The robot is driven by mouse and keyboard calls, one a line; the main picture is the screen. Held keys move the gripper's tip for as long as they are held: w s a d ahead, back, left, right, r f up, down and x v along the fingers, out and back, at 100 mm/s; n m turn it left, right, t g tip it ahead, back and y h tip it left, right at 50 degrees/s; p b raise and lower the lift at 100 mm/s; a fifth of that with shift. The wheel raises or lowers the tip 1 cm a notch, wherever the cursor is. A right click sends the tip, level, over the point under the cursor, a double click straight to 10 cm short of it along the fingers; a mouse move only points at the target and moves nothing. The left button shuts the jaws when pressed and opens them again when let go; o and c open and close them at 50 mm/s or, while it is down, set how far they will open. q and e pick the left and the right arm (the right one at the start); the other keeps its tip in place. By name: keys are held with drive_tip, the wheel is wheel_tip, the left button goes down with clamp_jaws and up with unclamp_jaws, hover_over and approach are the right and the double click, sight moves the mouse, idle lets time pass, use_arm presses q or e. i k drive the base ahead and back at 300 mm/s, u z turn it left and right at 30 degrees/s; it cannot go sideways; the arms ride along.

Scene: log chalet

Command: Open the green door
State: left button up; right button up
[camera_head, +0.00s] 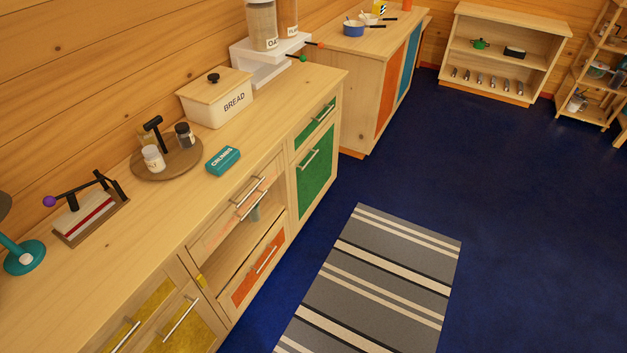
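The green door (316,174) is a framed panel low on the near wooden cabinet, at its far right end. It looks shut, flush with the cabinet front. A slanted silver bar handle (308,160) sits near its top left. A green drawer front (317,121) with its own bar handle is just above it and also looks shut. Neither of my grippers shows in the head view.
Left of the green door are an open compartment (237,243), an orange drawer (258,268) and yellow doors (183,331). The counter holds a bread box (216,98) and a teal box (223,160). A striped rug (375,285) lies on the clear blue floor.

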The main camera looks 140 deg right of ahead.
sight(311, 171)
drive_tip(key=z, duration=1.9)
drive_tip(key=k, duration=0.25)
drive_tip(key=z, duration=2.95)
drive_tip(key=i, duration=2.6)
drive_tip(key=u, duration=0.6)
